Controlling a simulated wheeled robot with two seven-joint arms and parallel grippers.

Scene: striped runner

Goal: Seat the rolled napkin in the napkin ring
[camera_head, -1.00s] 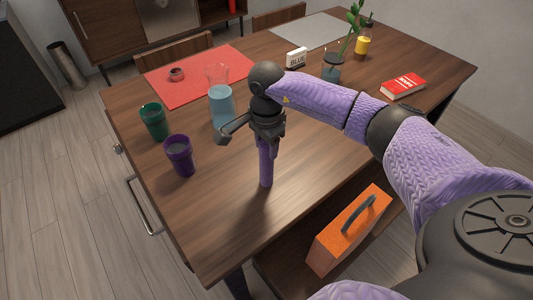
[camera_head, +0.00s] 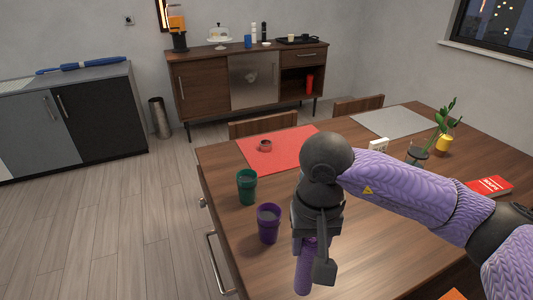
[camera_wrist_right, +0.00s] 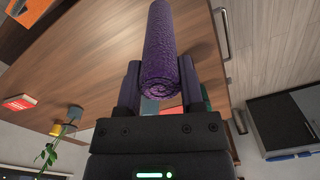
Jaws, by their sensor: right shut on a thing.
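The rolled napkin (camera_head: 304,275) is a purple roll hanging upright below my right gripper (camera_head: 318,240), which is shut on it. In the right wrist view the napkin (camera_wrist_right: 160,45) extends away from between the fingers, its spiral end facing the camera. The napkin ring (camera_head: 265,146) is a small dark reddish ring on the red placemat (camera_head: 290,145), toward the far left of the table. My gripper is well nearer the camera than the ring and apart from it. My left gripper is not in view.
A green cup (camera_head: 246,187) and a purple cup (camera_head: 268,224) stand left of my right gripper on the wooden table (camera_head: 355,255). My arm hides the table's middle. A plant (camera_head: 445,120), a yellow pot (camera_head: 445,143), a red book (camera_head: 489,186) and a grey placemat (camera_head: 395,121) are right.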

